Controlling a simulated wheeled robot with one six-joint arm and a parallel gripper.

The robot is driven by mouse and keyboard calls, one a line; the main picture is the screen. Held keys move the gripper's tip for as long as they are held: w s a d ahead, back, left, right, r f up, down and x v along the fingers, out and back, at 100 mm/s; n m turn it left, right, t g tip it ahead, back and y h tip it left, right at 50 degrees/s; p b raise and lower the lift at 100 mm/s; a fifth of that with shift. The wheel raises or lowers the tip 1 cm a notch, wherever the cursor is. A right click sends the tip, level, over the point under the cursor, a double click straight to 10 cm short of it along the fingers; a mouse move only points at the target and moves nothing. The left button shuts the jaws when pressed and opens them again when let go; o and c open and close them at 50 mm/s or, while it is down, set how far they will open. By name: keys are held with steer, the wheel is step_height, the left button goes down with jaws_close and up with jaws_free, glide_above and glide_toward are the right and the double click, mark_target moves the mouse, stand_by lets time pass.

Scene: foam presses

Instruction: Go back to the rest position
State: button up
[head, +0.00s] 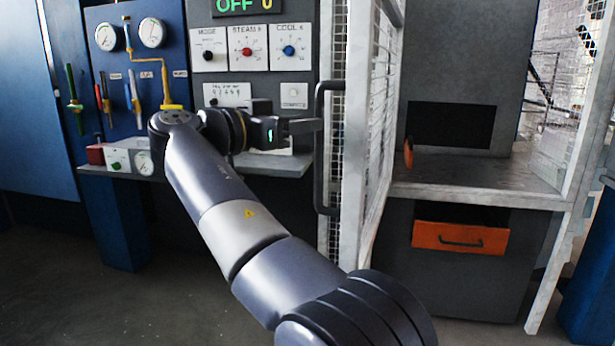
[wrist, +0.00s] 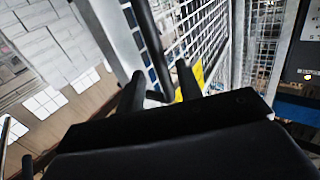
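My gripper (head: 305,126) is at the left of the mesh door, level with the upper part of its black handle (head: 321,185). In the wrist view its two dark fingers (wrist: 160,84) stand apart, and the gripper is open. The handle bar (wrist: 149,40) shows in the gap between them, with space visible on both sides. I cannot tell whether a finger touches the bar. My arm stretches from the lower right up to the panel and hides part of the shelf below it.
The mesh door (head: 358,200) stands swung out towards me. Right of it is a press with a dark opening (head: 450,125) and an orange drawer (head: 460,238). The control panel (head: 250,48) and a blue gauge board (head: 125,70) are behind my arm. The floor at left is clear.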

steer(key=b+x, duration=0.1)
steer(key=x, duration=0.3)
steer(key=shift+d+r, duration=0.1)
steer(key=shift+d, duration=0.4)
steer(key=shift+d, duration=0.1)
